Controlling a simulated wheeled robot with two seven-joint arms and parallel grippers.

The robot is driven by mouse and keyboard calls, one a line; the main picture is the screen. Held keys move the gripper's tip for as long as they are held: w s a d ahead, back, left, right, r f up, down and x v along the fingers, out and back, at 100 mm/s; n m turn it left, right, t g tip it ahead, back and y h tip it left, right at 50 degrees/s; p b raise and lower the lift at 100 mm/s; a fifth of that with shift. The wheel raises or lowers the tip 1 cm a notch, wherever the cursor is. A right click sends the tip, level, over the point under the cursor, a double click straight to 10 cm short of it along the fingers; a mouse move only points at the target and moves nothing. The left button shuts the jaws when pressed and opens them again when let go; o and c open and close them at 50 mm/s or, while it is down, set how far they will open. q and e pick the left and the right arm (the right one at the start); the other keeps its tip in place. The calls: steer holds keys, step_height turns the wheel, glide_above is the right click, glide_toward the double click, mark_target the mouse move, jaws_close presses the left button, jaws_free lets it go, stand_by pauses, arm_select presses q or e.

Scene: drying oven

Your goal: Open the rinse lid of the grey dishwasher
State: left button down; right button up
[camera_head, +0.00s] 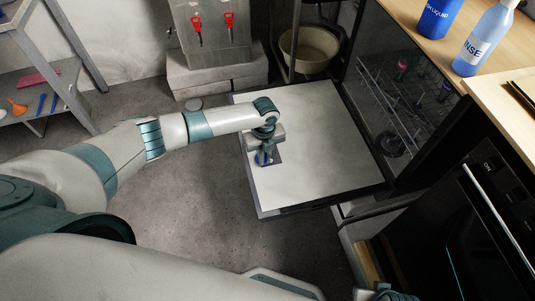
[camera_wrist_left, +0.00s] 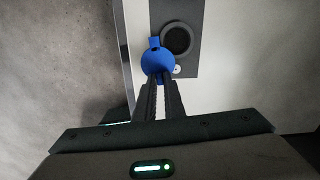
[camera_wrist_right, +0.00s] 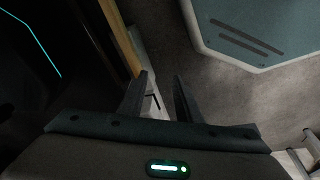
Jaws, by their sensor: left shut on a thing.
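The grey dishwasher's door (camera_head: 325,135) is folded down flat, with its dark rack space (camera_head: 405,90) open on the right. A dark grey panel (camera_wrist_left: 192,14) is set in the door near its outer edge. The round blue rinse lid (camera_wrist_left: 157,60) stands beside a dark round opening (camera_wrist_left: 177,40) in that panel, so the opening is uncovered. In the head view the lid (camera_head: 262,159) is partly hidden by my left gripper (camera_head: 264,153). My left gripper (camera_wrist_left: 160,82) is shut on the lid. My right gripper (camera_wrist_right: 160,82) is open and empty, away from the door.
A blue rinse bottle (camera_head: 483,42) and a blue liquid container (camera_head: 438,18) stand on the wooden counter (camera_head: 490,75). A black oven (camera_head: 470,210) is at the lower right. A metal shelf (camera_head: 45,95) is on the left. The floor (camera_head: 190,230) beside the door is clear.

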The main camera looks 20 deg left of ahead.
arm_select(q)
steer(key=shift+s+a+m, duration=0.3)
steer(key=shift+m, duration=0.6)
arm_select(e)
steer(key=shift+w+f, duration=0.1)
steer(key=shift+f, duration=0.45)
arm_select(q)
steer(key=c, duration=1.8)
jaws_free()
steer(key=shift+c, duration=0.2)
steer(key=shift+r, duration=0.1)
